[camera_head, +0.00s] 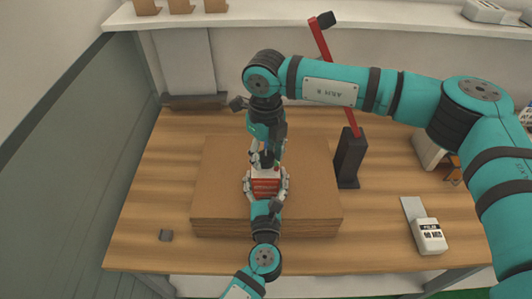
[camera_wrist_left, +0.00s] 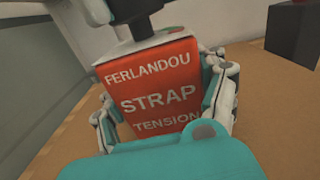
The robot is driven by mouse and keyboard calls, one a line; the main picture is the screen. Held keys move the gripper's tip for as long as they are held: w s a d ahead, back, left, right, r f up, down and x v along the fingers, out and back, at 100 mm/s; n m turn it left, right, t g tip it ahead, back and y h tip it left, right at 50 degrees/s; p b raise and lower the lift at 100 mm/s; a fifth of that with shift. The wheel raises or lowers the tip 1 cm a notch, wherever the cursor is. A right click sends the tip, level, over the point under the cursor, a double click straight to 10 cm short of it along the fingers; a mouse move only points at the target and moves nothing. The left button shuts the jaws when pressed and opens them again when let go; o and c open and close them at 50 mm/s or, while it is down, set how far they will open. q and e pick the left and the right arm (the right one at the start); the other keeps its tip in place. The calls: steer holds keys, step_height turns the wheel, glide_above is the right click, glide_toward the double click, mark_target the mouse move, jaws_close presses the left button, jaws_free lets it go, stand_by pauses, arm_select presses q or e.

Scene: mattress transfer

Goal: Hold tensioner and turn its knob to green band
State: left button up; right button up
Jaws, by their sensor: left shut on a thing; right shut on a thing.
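The red strap tensioner (camera_head: 265,187) stands over the cardboard stack near the middle of the table in the head view. My left gripper (camera_head: 267,180) is shut around its body from the near side. In the left wrist view the tensioner's labelled red face (camera_wrist_left: 155,92) fills the middle, with a white finger on each side. My right gripper (camera_head: 267,151) comes down from above and is shut on the dark knob (camera_head: 268,164) at the tensioner's top. A small green patch shows under the knob in the wrist view; the knob's pointer is hidden.
The flat cardboard stack (camera_head: 318,207) lies under both grippers. A black post with a red lever (camera_head: 349,160) stands to its right. Bare table (camera_head: 150,195) shows left.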

mark_target(266, 155)
steer(key=m, duration=0.5)
steer(key=shift+w+r+m, duration=0.1)
steer(key=shift+w+m, duration=0.05)
steer(key=shift+m, duration=0.15)
steer(key=m, duration=0.4)
steer(key=shift+m, duration=0.7)
steer(key=o, duration=1.2)
step_height(266, 155, up, 12)
steer(key=shift+f, duration=0.1)
steer(key=shift+c, duration=0.2)
